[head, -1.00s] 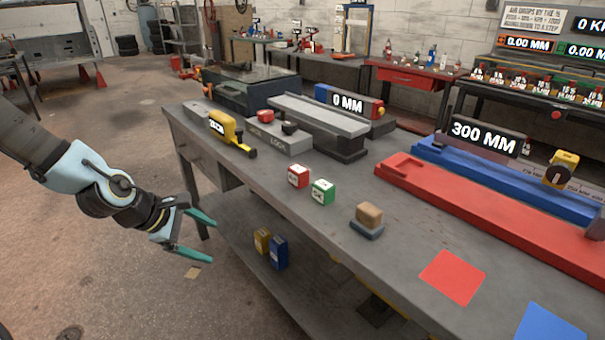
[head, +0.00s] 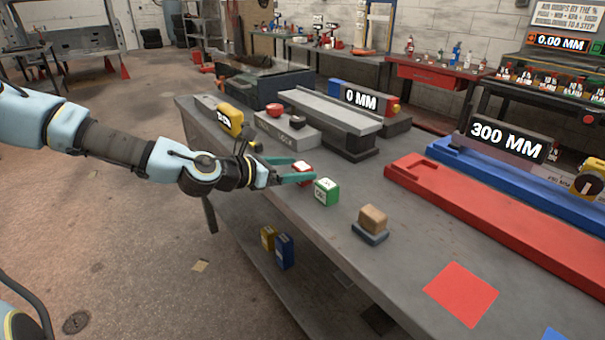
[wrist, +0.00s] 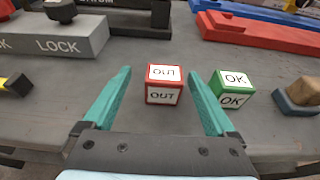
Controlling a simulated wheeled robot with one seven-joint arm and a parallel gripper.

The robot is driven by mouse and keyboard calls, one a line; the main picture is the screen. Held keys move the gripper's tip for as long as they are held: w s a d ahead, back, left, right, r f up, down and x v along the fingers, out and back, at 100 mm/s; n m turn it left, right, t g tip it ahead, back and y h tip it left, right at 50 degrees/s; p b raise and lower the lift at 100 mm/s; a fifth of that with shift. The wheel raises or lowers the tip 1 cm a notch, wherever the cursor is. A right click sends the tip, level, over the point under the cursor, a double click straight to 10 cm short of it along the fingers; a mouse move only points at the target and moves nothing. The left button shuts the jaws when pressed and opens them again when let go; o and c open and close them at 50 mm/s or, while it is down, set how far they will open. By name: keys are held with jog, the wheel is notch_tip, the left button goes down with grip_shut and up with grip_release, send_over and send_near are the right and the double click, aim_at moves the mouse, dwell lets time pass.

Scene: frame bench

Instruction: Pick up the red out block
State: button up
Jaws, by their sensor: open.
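The red out block (wrist: 163,85) sits on the bench with white faces that read OUT. In the wrist view it lies between the tips of my gripper (wrist: 160,88), with a gap on both sides. The teal fingers are spread open and hold nothing. In the head view my gripper (head: 292,172) reaches over the bench's near edge. There its fingers partly cover the red block (head: 303,168).
The green OK block (head: 326,191) stands close to the right of the red block. A wooden block on a dark base (head: 372,220) is farther right. A grey LOCK unit (wrist: 60,38) with knobs stands behind to the left. Bare bench (head: 400,262) lies in front.

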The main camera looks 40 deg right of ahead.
aim_at(312, 169)
jog(key=x, duration=0.1)
jog(key=p+x, duration=0.1)
jog(key=x, duration=0.2)
jog(key=shift+s, duration=0.35)
jog(key=shift+d+f, duration=0.3)
jog(key=shift+d, duration=0.15)
grip_shut()
